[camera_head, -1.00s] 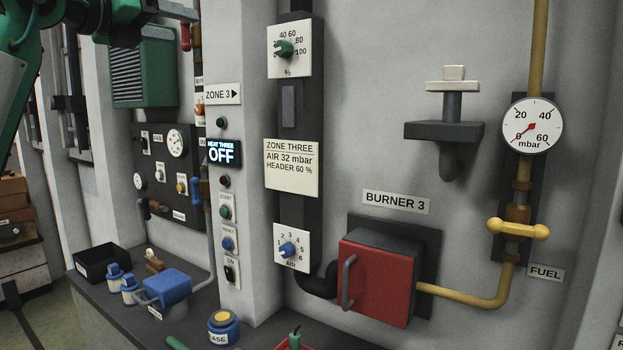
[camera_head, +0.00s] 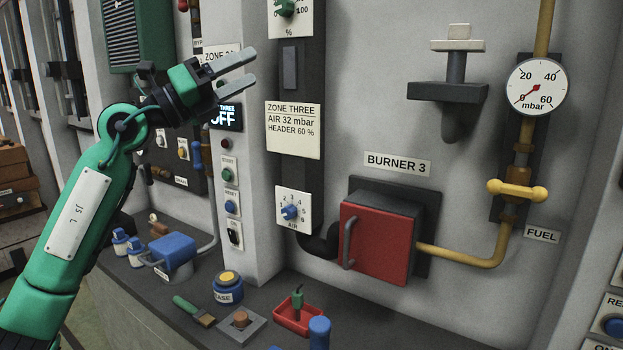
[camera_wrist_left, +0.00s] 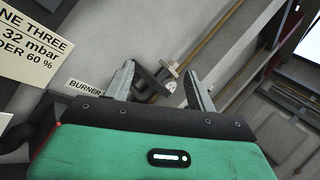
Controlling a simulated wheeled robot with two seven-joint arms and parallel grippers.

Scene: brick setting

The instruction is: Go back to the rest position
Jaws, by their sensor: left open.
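My left gripper (camera_head: 236,75) is in the upper left of the head view, on its green arm that comes in from the left. Its two grey fingers are apart and nothing is between them. It is in front of the zone display (camera_head: 227,118) and partly covers it and the ZONE 3 sign (camera_head: 222,53). In the left wrist view the open fingers (camera_wrist_left: 160,88) point toward the wall, with the dark bracket (camera_wrist_left: 153,82) beyond them. My right gripper is not in view.
The red burner box (camera_head: 375,238) juts from the wall, with a yellow fuel pipe (camera_head: 460,257) and yellow valve handle (camera_head: 517,190) to its right. The bench (camera_head: 270,332) holds a blue-topped device (camera_head: 175,249), a brush (camera_head: 194,310), a red tray (camera_head: 288,318) and jars.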

